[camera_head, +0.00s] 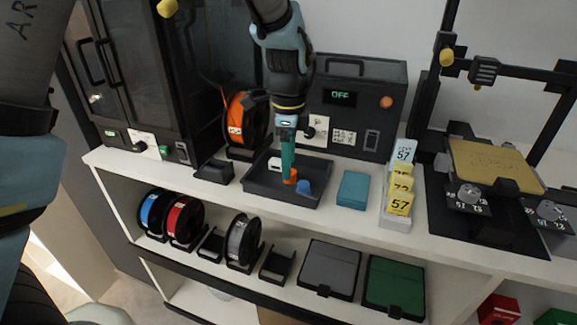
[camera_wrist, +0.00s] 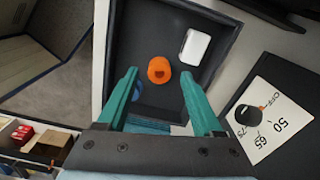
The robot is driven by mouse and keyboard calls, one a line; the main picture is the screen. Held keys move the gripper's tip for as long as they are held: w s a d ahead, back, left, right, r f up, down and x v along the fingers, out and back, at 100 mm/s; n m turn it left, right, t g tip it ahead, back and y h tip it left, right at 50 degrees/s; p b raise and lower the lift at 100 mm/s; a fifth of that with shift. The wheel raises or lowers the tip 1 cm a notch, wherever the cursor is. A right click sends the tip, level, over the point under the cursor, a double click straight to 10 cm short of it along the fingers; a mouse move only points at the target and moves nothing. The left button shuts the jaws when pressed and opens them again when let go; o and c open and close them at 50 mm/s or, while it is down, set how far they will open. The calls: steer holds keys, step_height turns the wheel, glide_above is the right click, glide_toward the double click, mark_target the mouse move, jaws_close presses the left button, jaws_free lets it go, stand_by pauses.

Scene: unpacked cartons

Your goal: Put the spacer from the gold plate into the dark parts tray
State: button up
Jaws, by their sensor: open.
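The gold plate (camera_head: 495,165) on the printer at the right looks bare. The dark parts tray (camera_head: 262,187) stands on the white shelf top and also shows in the wrist view (camera_wrist: 222,52). In it are an orange rounded piece (camera_wrist: 159,69), a white block (camera_wrist: 194,47) and a blue piece (camera_head: 303,187), partly hidden by a finger in the wrist view. No label tells which is the spacer. My gripper (camera_head: 288,172) points down over the tray. Its teal fingers are open, with the orange piece between and beyond the tips in the wrist view.
A teal box (camera_head: 353,189) and yellow number cards (camera_head: 399,190) stand right of the tray. A dark control box (camera_head: 355,105) stands behind it, an orange spool (camera_head: 240,118) behind left. The printer's dark frame (camera_head: 446,80) rises at the right. Several spools and bins fill the lower shelf.

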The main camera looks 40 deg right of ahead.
step_height(320, 180, up, 10)
steer(key=b, duration=0.1)
steer(key=shift+r, duration=0.2)
stand_by(0.5)
